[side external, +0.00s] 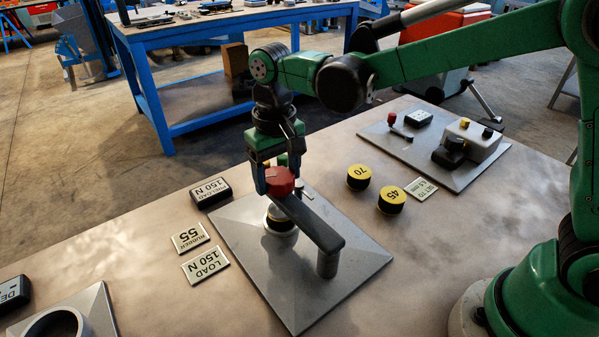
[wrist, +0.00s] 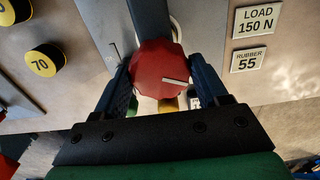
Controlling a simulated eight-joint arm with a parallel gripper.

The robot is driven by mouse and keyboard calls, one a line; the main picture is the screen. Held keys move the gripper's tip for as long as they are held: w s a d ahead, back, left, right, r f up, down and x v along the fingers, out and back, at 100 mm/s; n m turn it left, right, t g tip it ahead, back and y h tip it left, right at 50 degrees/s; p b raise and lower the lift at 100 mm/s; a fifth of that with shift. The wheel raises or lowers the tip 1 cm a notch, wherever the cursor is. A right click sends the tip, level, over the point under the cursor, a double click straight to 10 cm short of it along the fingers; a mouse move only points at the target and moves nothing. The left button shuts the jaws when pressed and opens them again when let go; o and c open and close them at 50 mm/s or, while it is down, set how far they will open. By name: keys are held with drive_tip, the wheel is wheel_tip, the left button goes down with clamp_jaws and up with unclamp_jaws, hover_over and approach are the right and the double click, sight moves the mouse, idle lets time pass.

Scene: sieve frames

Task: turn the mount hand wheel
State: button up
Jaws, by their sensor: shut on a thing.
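The mount hand wheel is a red faceted knob (side external: 279,180) at the end of a dark arm on a grey plate (side external: 290,298). In the wrist view the red knob (wrist: 160,69) shows a pale line on its top, pointing to the right. My gripper (side external: 277,182) comes down from above, its two fingers on opposite sides of the knob. In the wrist view my gripper (wrist: 160,78) is shut on the knob. A pale round base (side external: 281,220) sits below the knob. Small yellow and green parts beside the knob are partly hidden by the fingers.
Yellow-topped pucks marked 70 (side external: 359,177) and 45 (side external: 392,200) stand right of the plate. Label tiles, including LOAD 150 N (side external: 206,265) and RUBBER 55 (side external: 190,237), lie to its left. A second plate with switches (side external: 450,150) is at the back right.

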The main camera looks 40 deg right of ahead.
sight(278, 175)
drive_tip(key=shift+w+m, duration=0.1)
drive_tip(key=shift+m, duration=0.2)
drive_tip(key=o, duration=1.3)
drive_tip(key=shift+c, duration=0.2)
drive_tip(key=shift+r, duration=2.85)
drive_tip(key=s+d+f+t, duration=0.1)
drive_tip(key=s+d+t, duration=0.6)
drive_tip(key=s+d, duration=0.2)
drive_tip(key=shift+s+d+f+n, duration=0.25)
drive_tip(key=shift+d+n, duration=0.15)
drive_tip(key=shift+d, duration=0.7)
